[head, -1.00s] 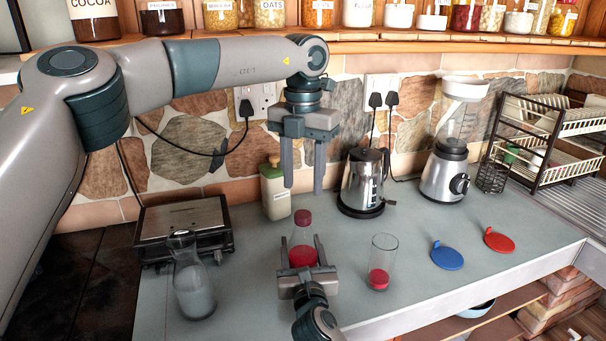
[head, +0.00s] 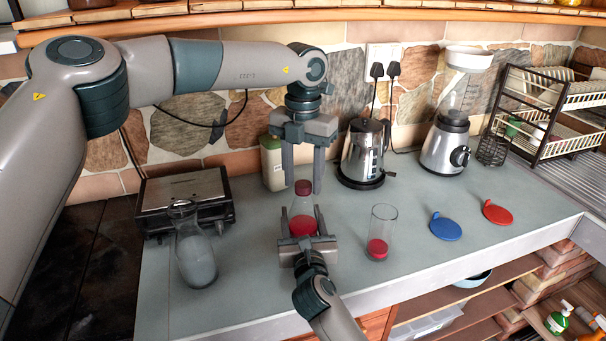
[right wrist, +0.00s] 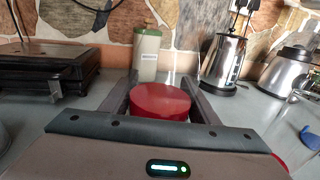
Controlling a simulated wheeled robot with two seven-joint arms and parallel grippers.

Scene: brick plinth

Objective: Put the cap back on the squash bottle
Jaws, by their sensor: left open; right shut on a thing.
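The squash bottle (head: 303,225) is clear with red squash low inside and stands upright on the counter. Its red cap (head: 303,187) sits at the top of the neck; I cannot tell how tightly. My right gripper (head: 307,243) is shut around the bottle's lower body from the front. My left gripper (head: 303,188) points down from above, open, its fingers on either side of the cap with gaps showing.
A tumbler with red liquid (head: 379,248) stands right of the bottle, a glass carafe (head: 196,262) left. A kettle (head: 362,158), a cream container (head: 273,165) and a toaster-like grill (head: 180,195) stand behind. Blue (head: 446,229) and red (head: 497,212) lids lie farther right.

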